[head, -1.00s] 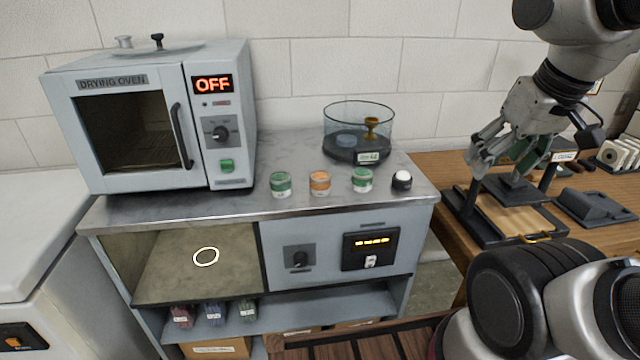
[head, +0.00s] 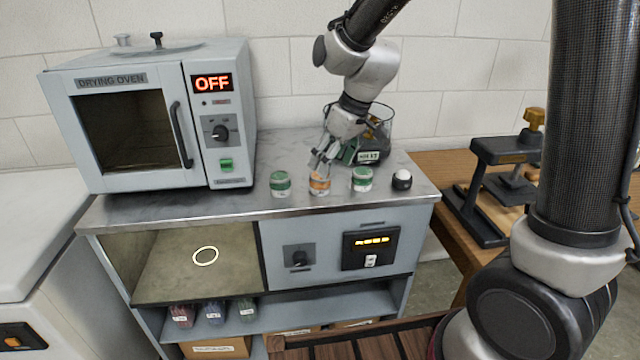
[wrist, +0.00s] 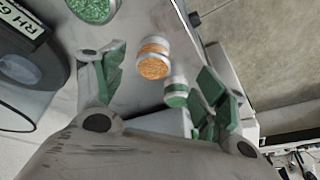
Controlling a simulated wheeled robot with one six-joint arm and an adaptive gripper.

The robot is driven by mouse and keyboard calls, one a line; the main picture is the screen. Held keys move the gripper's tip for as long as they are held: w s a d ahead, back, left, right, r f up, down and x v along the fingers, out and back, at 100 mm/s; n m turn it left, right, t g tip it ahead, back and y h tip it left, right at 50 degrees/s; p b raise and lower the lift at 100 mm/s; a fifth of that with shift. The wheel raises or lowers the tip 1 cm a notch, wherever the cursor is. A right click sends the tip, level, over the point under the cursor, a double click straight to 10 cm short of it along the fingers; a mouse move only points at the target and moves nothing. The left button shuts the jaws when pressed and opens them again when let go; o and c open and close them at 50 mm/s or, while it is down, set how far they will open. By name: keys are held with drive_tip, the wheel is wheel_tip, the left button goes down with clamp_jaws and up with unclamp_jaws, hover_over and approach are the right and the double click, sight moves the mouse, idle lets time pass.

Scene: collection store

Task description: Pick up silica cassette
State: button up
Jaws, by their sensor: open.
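The cassettes are small clear canisters in a row on the metal counter: a green one (head: 281,184) at left, an orange one (head: 320,182) in the middle and a green one (head: 362,179) at right. None is visibly marked as the silica cassette. My gripper (head: 322,160) is open and empty, just above and behind the orange canister. In the wrist view, the orange canister (wrist: 154,58) and the left green canister (wrist: 176,92) show between the green-padded fingers. The right green canister (wrist: 92,8) is cut off at the top edge.
The drying oven (head: 150,120), reading OFF, stands at the counter's left. A glass desiccator (head: 378,130) is right behind my gripper, partly hidden by it. A small black pot with a white top (head: 402,180) stands right of the canisters. A press (head: 490,190) is on the wooden table.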

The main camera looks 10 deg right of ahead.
sight(320, 183)
drive_tip(key=shift+w+a+r+n+t, duration=0.3)
drive_tip(key=shift+w+r+n+t, duration=0.1)
drive_tip(key=shift+w+n, duration=0.2)
drive_tip(key=x, duration=0.7)
drive_tip(key=shift+f, duration=0.3)
drive_tip(key=c, duration=1.1)
